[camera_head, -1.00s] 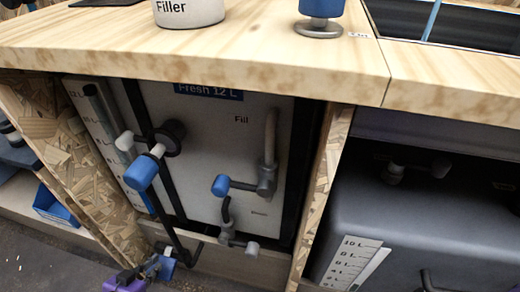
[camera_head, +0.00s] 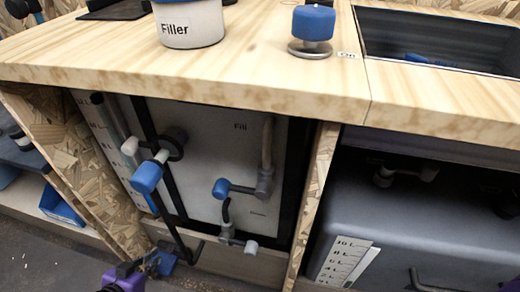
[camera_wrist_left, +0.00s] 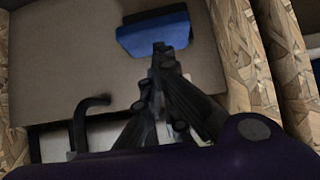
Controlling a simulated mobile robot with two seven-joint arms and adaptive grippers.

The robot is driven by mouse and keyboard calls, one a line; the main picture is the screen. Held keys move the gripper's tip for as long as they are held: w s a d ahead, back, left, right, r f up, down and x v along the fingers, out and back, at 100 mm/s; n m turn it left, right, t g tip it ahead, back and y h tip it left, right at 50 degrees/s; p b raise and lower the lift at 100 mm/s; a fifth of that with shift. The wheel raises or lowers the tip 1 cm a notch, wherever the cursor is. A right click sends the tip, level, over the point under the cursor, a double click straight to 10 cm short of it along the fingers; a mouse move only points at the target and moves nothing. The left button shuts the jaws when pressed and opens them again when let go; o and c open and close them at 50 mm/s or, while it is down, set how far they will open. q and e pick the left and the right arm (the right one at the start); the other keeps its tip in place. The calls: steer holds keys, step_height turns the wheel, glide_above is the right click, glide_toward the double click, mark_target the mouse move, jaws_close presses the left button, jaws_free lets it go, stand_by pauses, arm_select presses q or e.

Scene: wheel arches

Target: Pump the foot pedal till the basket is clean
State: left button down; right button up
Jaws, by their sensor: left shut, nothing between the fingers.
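The blue foot pedal (camera_head: 166,263) sits low in front of the cabinet, at the foot of a black rod. It also shows in the left wrist view (camera_wrist_left: 152,34). My left gripper (camera_head: 152,266), with its purple housing, is beside the pedal at the lower left. In the left wrist view its fingers (camera_wrist_left: 160,48) are shut and empty, with their tips over the pedal's near edge. I cannot tell whether they touch it. A basin opening (camera_head: 440,42) is at the upper right with something blue (camera_head: 425,59) low inside. I cannot make out the basket. My right gripper is out of view.
A wooden worktop (camera_head: 230,80) overhangs the cabinet. A fresh-water tank (camera_head: 215,150) with valves and pipes stands behind the pedal. Chipboard panels (camera_head: 312,200) flank it. A grey tank (camera_head: 410,225) is at the right. The floor at the lower left is open.

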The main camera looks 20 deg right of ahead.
mark_target(160, 267)
arm_select(q)
steer(key=shift+f+b, duration=1.5)
steer(key=shift+f, duration=0.85)
steer(key=shift+r+p, duration=1.6)
steer(key=shift+r, duration=0.65)
step_height(160, 267, up, 6)
steer(key=p, duration=0.4)
